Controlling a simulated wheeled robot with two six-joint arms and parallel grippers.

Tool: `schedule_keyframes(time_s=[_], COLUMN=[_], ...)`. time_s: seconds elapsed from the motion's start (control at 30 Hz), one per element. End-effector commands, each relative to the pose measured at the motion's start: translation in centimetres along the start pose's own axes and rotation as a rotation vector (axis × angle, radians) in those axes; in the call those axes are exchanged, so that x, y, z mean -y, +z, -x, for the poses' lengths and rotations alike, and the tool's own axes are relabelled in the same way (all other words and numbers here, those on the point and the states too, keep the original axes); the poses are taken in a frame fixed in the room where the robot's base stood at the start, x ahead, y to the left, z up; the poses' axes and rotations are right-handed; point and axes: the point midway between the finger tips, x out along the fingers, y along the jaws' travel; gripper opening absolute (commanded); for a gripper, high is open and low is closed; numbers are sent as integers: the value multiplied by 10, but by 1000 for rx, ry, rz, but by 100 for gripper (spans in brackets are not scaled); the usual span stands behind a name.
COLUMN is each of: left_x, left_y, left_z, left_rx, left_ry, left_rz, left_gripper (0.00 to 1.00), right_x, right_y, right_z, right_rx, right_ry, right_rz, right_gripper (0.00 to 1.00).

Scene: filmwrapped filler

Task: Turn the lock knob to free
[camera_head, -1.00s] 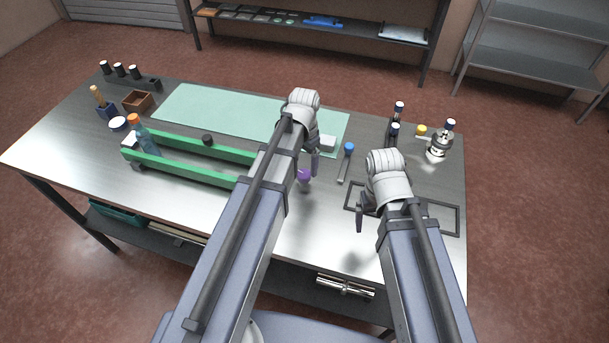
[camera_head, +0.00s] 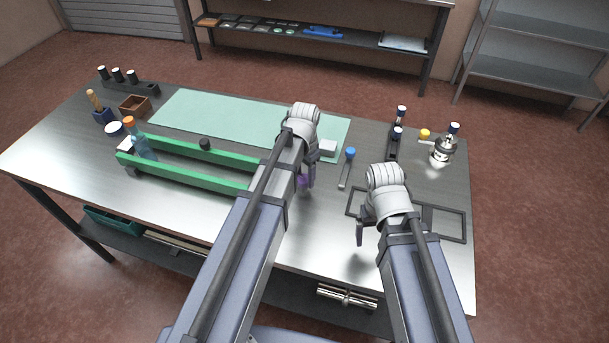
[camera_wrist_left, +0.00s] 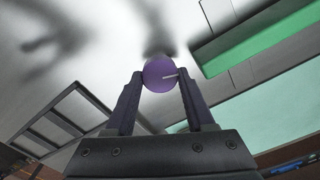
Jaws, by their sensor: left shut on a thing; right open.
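The purple lock knob (camera_wrist_left: 159,75) is round with a pale pointer line across its right part in the left wrist view. My left gripper (camera_wrist_left: 160,80) is shut on it, with one dark finger on each side. In the head view only a small part of the purple knob (camera_head: 302,182) shows beside my left gripper (camera_head: 306,180), at the right end of the green rails. The knob's mount is hidden. My right gripper (camera_head: 364,236) is open and empty above the table's front right, over the dark frame's left side.
A blue-topped tool (camera_head: 347,170) stands between the grippers. A dark frame (camera_head: 449,240) lies at right. A pale green mat (camera_head: 215,117) covers the back.

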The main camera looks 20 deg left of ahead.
Motion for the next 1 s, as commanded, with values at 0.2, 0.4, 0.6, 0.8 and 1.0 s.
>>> schedule_keyframes(time_s=[0.2, 0.4, 0.6, 0.8, 1.0], left_x=[0, 0, 0, 1, 1], left_y=[0, 0, 0, 0, 0], left_z=[0, 0, 0, 0, 0], left_rx=[0, 0, 0, 0, 0], left_ry=[0, 0, 0, 0, 0], left_rz=[0, 0, 80, 271, 356], left_gripper=[21, 0, 0, 0, 0], right_x=[0, 0, 0, 0, 0], right_y=[0, 0, 0, 0, 0], right_z=[0, 0, 0, 0, 0], right_rx=[0, 0, 0, 0, 0], right_ry=[0, 0, 0, 0, 0], right_rz=[0, 0, 0, 0, 0], right_gripper=[90, 90, 90, 90, 90])
